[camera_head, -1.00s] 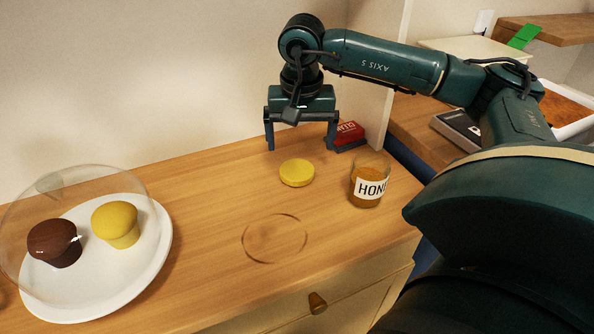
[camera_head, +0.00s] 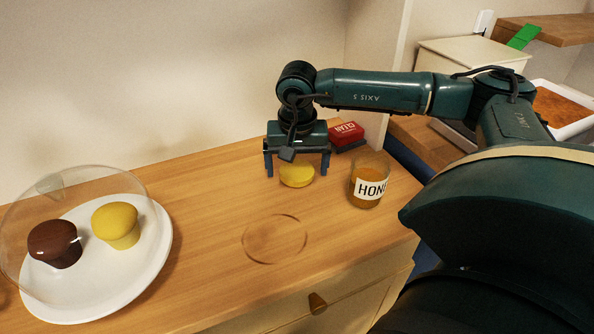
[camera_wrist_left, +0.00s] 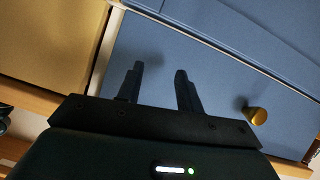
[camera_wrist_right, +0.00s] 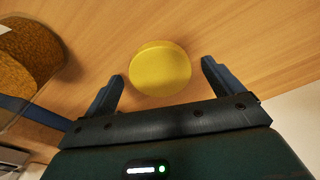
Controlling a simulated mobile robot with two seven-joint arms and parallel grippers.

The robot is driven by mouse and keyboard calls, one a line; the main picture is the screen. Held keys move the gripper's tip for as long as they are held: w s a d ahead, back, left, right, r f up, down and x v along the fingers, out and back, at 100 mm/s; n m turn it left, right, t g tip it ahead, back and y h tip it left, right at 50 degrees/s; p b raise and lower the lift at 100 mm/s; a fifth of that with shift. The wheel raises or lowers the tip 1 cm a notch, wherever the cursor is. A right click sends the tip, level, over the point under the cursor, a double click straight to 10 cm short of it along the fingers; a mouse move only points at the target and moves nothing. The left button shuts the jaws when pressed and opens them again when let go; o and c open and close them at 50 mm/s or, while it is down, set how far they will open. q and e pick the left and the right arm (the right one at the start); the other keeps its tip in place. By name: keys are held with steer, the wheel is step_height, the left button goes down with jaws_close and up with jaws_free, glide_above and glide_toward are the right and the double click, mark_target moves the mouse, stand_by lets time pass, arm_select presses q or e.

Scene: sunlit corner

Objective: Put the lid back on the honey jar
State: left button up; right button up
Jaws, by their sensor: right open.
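The yellow round lid (camera_head: 297,177) lies flat on the wooden counter. The honey jar (camera_head: 369,184), a glass with amber honey and a HONEY label, stands open to its right. My right gripper (camera_head: 297,170) is open and empty, its fingers pointing down just above and behind the lid. In the right wrist view the lid (camera_wrist_right: 160,69) shows ahead of and between the open fingers, and the jar (camera_wrist_right: 25,55) is at the left edge. My left gripper (camera_wrist_left: 160,80) shows only in the left wrist view, its two fingers apart with nothing between them, before blue drawer fronts.
A red box (camera_head: 346,134) sits behind the jar. A ring mark (camera_head: 274,239) is on the counter (camera_head: 205,220). The counter's middle is clear.

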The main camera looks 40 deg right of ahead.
mark_target(297, 171)
steer(key=shift+c, duration=0.2)
steer(key=c, duration=1)
step_height(297, 171, up, 10)
stand_by(0.4)
